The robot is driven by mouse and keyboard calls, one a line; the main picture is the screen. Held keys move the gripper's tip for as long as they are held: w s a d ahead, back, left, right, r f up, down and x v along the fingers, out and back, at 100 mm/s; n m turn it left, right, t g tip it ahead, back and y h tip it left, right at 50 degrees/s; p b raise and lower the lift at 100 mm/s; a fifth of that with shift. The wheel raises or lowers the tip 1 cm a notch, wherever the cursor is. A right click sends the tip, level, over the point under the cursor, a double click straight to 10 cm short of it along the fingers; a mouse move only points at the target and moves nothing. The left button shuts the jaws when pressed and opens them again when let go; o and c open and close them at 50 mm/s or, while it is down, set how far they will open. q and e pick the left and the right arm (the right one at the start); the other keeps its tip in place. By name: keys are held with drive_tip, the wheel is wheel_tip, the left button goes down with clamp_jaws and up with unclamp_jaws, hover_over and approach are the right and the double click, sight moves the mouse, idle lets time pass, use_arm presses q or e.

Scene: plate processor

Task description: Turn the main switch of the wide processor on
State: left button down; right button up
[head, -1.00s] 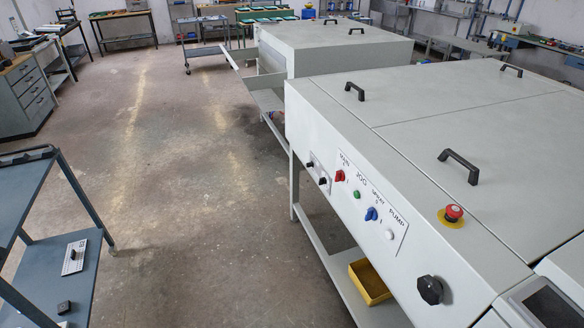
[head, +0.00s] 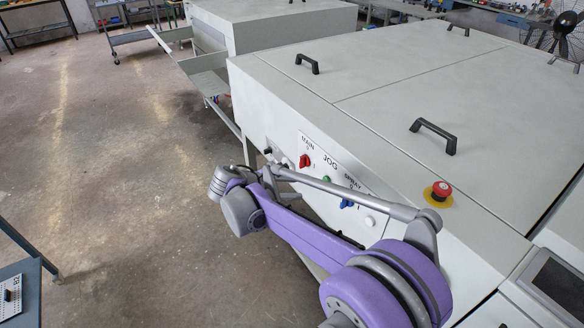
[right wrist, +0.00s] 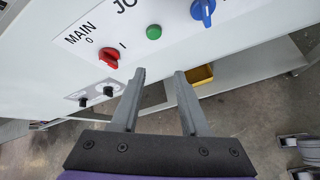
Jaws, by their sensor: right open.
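The wide processor (head: 205,95) has a sloping front panel with a red MAIN switch (head: 305,160), marked 0 and I. The red switch also shows in the right wrist view (right wrist: 109,59), left of the fingers. I cannot tell clearly which mark its knob points at. My right gripper (right wrist: 160,74) is open and empty in front of the panel, below the green JOG button (right wrist: 154,32), and does not touch the switch. In the head view my right arm covers part of the panel. My left gripper is not in view.
A blue SPRAY knob (right wrist: 203,12) is right of the green button, and two small black knobs (right wrist: 95,96) are below the red switch. A red emergency stop (head: 439,191) and black lid handles (head: 434,135) stand on top. A blue cart (head: 25,285) is at lower left; the floor between is clear.

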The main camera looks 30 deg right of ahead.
drive_tip(key=w+f+n+h+b, duration=0.1)
drive_tip(key=w+f+n+h, duration=0.15)
drive_tip(key=w, duration=0.35)
drive_tip(key=n+h+b, duration=0.2)
drive_tip(key=n+h, duration=0.1)
drive_tip(key=h, duration=0.2)
approach(300, 162)
drive_tip(key=shift+g, duration=0.4)
drive_tip(key=d, duration=0.5)
drive_tip(key=w+d+p, duration=0.1)
drive_tip(key=d, duration=0.2)
drive_tip(key=shift+w+d, duration=0.1)
drive_tip(key=shift+d, duration=0.1)
clamp_jaws()
